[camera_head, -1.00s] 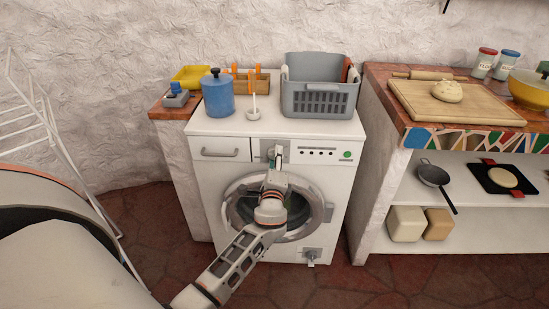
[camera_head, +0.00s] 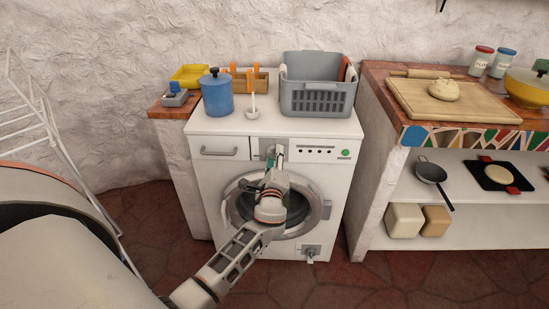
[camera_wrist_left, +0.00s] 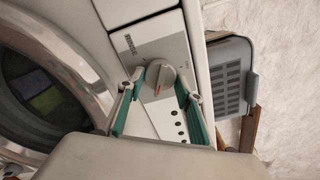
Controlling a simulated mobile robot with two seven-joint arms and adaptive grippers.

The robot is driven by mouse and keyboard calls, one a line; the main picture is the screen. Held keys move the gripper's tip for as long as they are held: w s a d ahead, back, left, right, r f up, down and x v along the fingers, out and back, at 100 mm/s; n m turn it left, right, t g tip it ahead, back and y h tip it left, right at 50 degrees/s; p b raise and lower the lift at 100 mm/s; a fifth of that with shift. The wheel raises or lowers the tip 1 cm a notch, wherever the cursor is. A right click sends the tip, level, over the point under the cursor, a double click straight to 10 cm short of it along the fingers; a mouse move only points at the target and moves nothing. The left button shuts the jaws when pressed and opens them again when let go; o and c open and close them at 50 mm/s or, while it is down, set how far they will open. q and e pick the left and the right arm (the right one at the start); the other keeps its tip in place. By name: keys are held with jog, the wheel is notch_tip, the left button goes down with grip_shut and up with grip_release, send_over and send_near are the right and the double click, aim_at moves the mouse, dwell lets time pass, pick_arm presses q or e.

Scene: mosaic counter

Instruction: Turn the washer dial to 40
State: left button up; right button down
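The white washer (camera_head: 210,180) stands below the wall, with its round door (camera_head: 231,205) shut. Its grey dial (camera_wrist_left: 160,78) shows in the left wrist view with an orange-red pointer mark; the numbers around it are too small to read. In the head view the dial is hidden by the gripper. My left gripper (camera_head: 276,153) is at the control panel. In the left wrist view its teal-lined fingers (camera_wrist_left: 160,82) are spread, one on each side of the dial, with the dial between the tips and small gaps showing. My right gripper is not in view.
On the washer stand a blue pot (camera_head: 217,95), a white ladle or spoon rest (camera_head: 252,113), and a grey basket (camera_head: 316,100). A counter (camera_head: 366,90) with shelves is at the right. A white drying rack (camera_head: 30,130) is at the left.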

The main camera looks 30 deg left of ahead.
pick_arm(q)
jog(key=shift+o, duration=0.8)
jog(key=v, duration=1.2)
